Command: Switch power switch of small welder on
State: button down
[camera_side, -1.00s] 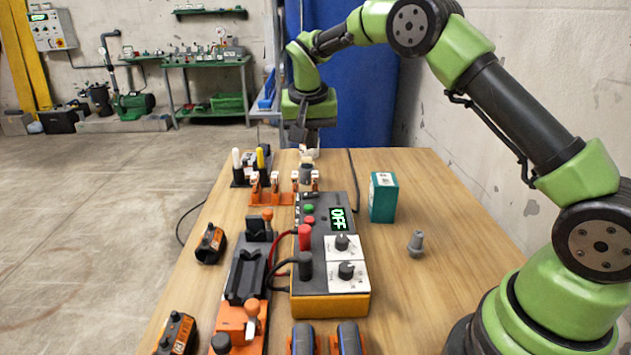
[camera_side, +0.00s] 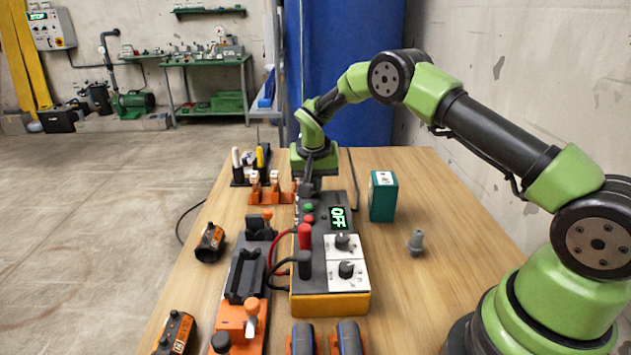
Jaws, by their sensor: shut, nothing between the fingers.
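The small welder (camera_side: 323,262) is a dark box with an orange base in the middle of the table. Its display (camera_side: 339,217) reads OFF in green. A green button (camera_side: 308,208) and a red button (camera_side: 309,219) sit left of the display, with dials nearer the camera. I cannot clearly make out the power switch; the welder's far end is partly hidden by my gripper. My gripper (camera_side: 309,192) is shut and empty, pointing down at the far end of the welder. I cannot tell whether its fingertips touch it.
A red plug (camera_side: 305,237) and a black plug (camera_side: 305,264) with cables stand on the welder's left side. A clamp fixture (camera_side: 245,275) lies to the left. A teal box (camera_side: 383,196) and a grey fitting (camera_side: 416,242) stand to the right, with bare table around them.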

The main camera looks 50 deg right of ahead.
jog(key=shift+s+d+f, duration=0.15)
jog(key=shift+f, duration=0.3)
jog(key=shift+w+a+r, duration=0.2)
jog(key=shift+w+a, duration=0.35)
jog(key=shift+a, duration=0.05)
jog(key=r, duration=0.4)
jog(key=shift+w+a+r, duration=0.25)
jog(key=shift+r, duration=0.15)
jog(key=v, duration=0.9)
jog(key=shift+s+r, duration=0.1)
jog(key=shift+s, duration=0.05)
